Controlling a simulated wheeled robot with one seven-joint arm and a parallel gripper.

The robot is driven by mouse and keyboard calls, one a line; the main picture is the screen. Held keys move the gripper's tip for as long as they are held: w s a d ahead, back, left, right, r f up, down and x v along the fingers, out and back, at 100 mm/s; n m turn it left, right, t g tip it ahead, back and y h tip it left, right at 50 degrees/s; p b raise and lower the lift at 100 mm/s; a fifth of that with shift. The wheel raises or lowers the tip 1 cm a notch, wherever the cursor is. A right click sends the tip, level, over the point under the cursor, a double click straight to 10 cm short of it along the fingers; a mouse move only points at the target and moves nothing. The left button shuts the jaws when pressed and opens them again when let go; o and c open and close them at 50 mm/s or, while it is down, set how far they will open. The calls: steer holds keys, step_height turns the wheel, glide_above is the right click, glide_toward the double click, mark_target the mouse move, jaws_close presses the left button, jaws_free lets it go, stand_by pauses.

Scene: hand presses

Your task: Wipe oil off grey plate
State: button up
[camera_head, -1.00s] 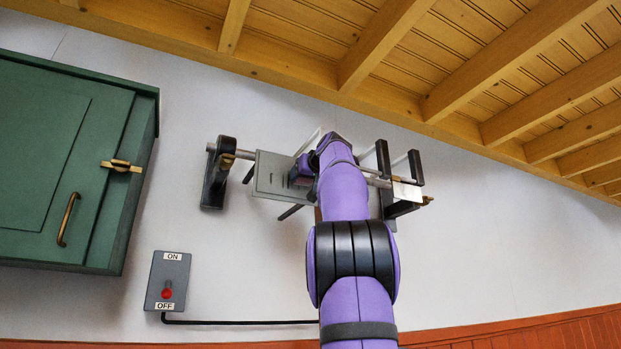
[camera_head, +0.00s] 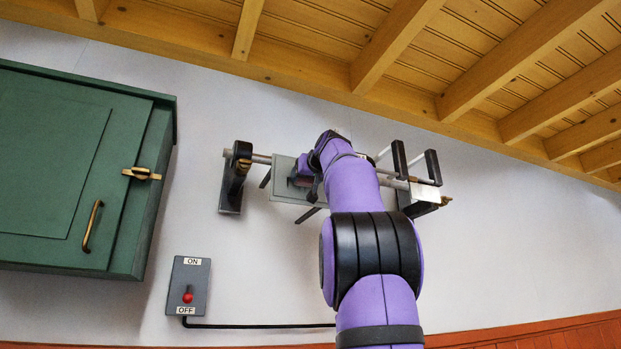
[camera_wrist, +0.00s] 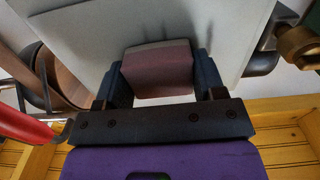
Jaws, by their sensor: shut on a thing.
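The grey plate (camera_head: 285,192) is fixed in front of the wall, slightly tilted in the head view. It fills the upper middle of the wrist view (camera_wrist: 90,45). My gripper (camera_wrist: 157,75) is shut on a mauve block (camera_wrist: 157,70), with a dark finger on each side of it. The block's front end lies at the plate's face and seems to touch it, though the contact itself is hidden. In the head view my gripper (camera_head: 302,176) is over the plate's upper part, and my arm hides its right side. I see no clear oil on the visible part of the plate.
A dark bracket (camera_head: 231,185) stands left of the plate, and a dark frame (camera_head: 400,172) to its right. A green cabinet (camera_head: 60,165) hangs at the left. A switch box (camera_head: 188,275) with a red knob is below. A red part (camera_wrist: 25,128) shows at the wrist view's left.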

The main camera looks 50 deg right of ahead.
mark_target(284, 176)
steer(key=shift+w+a, duration=0.55)
steer(key=shift+a, duration=0.35)
steer(key=shift+w+a, duration=0.5)
steer(key=shift+a, duration=0.35)
steer(key=shift+w+a, duration=0.55)
steer(key=shift+a, duration=0.35)
steer(key=shift+d+r, duration=0.2)
steer(key=shift+s+d+f, duration=0.1)
steer(key=shift+s+d, duration=0.35)
steer(key=shift+d, duration=0.4)
steer(key=shift+s+d+r, duration=0.1)
steer(key=shift+s+d, duration=0.4)
steer(key=shift+d, duration=0.3)
steer(key=shift+s+d+f, duration=0.1)
steer(key=shift+s+d, duration=0.35)
steer(key=shift+d, duration=0.4)
steer(key=s+d, duration=0.4)
steer(key=d, duration=0.2)
steer(key=shift+s+d, duration=0.2)
steer(key=shift+d, duration=0.05)
steer(key=shift+w+a, duration=0.55)
steer(key=shift+a, duration=0.2)
steer(key=shift+w+a, duration=0.55)
steer(key=shift+a, duration=0.2)
steer(key=shift+w+a, duration=0.8)
steer(key=shift+a, duration=0.7)
steer(key=shift+w+a, duration=0.85)
steer(key=shift+a, duration=0.65)
steer(key=shift+w+a, duration=0.8)
steer(key=shift+a, duration=0.7)
